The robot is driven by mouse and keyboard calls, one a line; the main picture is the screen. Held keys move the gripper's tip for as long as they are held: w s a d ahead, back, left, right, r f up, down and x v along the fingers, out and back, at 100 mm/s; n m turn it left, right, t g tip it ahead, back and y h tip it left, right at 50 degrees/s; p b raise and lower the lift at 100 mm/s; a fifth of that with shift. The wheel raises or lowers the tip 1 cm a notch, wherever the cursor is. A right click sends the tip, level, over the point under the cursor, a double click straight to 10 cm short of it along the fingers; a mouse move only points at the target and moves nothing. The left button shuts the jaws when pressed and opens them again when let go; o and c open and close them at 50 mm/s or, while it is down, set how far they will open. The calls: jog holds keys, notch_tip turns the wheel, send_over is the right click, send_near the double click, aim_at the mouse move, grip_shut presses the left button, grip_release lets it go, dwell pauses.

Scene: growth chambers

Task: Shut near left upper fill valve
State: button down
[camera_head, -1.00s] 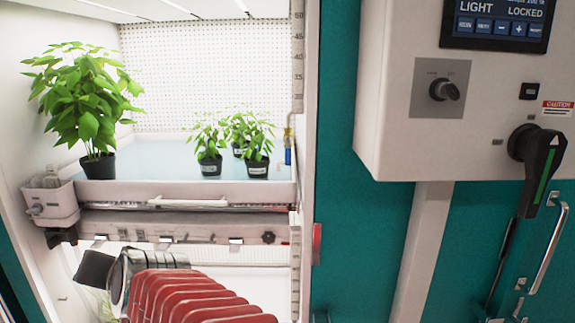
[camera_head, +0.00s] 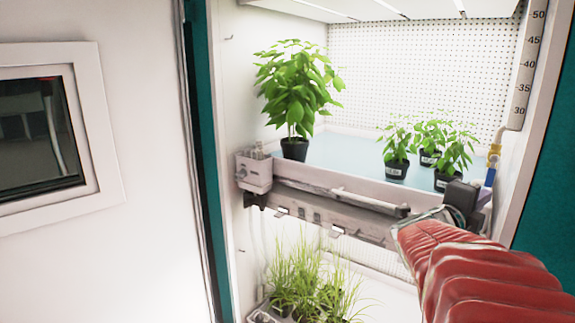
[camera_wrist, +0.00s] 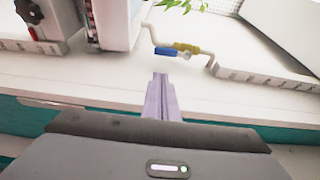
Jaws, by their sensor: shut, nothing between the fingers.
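The fill valve (camera_head: 494,151) at the right end of the upper tray has a yellow body and a blue handle (camera_head: 490,177) hanging below it. In the wrist view the yellow valve body (camera_wrist: 186,47) sits on a white bent pipe, and the blue handle (camera_wrist: 165,51) lies roughly along the pipe. My gripper (camera_wrist: 160,76) is shut and empty, its pale lilac fingers pointing at the valve with the tips just short of the handle. In the head view my gripper (camera_head: 485,197) is just below the valve, partly hidden by my wrist.
The upper tray (camera_head: 345,195) holds a tall potted plant (camera_head: 296,88) and several small ones. Grassy plants (camera_head: 305,285) stand on the lower level. The chamber's right side wall (camera_head: 530,130) is close beside the valve. An open white door (camera_head: 150,180) is at left.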

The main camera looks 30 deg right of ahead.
aim_at(492, 172)
jog(key=w+d, duration=0.1)
jog(key=d, duration=0.9)
jog(key=shift+w, duration=0.25)
jog(key=shift+a, duration=0.1)
